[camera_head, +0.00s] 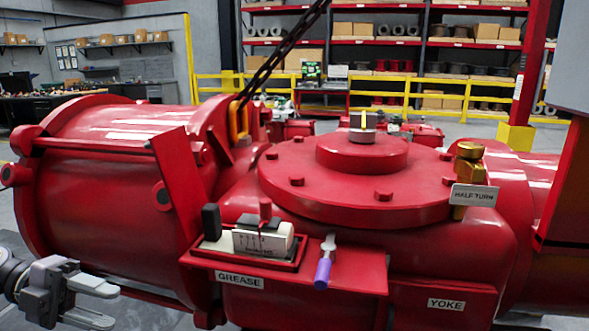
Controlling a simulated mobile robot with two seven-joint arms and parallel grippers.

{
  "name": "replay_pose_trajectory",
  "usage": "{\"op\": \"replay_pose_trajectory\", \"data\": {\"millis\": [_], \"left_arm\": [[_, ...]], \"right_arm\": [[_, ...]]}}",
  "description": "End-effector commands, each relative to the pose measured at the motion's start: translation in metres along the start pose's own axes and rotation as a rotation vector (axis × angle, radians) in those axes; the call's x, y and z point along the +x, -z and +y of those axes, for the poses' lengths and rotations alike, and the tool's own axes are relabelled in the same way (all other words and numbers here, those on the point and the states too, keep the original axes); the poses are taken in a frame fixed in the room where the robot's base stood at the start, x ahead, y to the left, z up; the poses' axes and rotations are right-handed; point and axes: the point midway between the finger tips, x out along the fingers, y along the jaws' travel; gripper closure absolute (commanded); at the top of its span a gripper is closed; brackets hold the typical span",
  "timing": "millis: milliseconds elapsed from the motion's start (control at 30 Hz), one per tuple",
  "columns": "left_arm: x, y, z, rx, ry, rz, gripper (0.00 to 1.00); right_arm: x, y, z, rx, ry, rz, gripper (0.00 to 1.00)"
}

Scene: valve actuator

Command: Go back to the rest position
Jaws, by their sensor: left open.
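The large red valve actuator (230,290) fills the middle of the view, with a round bolted cover (330,190) on top. My left gripper (106,305) is at the lower left, in front of the actuator's left cylinder (110,210). Its fingers point right and are apart, with nothing between them. It is left of the red shelf (345,275) and apart from it. On the shelf are a white box-like item (262,240) with a printed face and a tool with a purple handle (323,272). My right gripper is not in view.
A brass fitting (469,168) with a "HALF TURN" tag (474,195) stands at the cover's right. Yellow railings (435,95) and loaded shelves (385,42) are far behind.

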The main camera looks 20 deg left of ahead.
Motion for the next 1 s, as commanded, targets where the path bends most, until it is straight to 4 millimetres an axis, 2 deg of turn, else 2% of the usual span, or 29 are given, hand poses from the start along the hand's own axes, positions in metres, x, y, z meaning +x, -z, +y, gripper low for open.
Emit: {"op": "replay_pose_trajectory", "data": {"millis": [33,200,400,600,733,867,1000], "left_arm": [[0.006,0.001,0.01,-0.019,0.065,0.007,0.55],[0.023,0.003,0.034,-0.067,0.227,0.025,0.55],[0.043,0.004,0.05,-0.112,0.384,0.028,0.55],[0.061,-0.02,0.039,-0.164,0.529,-0.098,0.55],[0.072,-0.039,0.04,-0.233,0.627,-0.204,0.55],[0.083,-0.059,0.051,-0.336,0.708,-0.339,0.55],[0.095,-0.078,0.076,-0.474,0.755,-0.499,0.55]], "right_arm": [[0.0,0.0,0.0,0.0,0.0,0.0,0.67],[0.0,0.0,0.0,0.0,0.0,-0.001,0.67],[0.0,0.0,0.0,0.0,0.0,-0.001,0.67],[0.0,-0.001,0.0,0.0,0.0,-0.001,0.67],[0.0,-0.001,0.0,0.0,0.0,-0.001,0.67],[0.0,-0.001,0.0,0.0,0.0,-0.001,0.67],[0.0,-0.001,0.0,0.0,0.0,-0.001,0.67]]}}
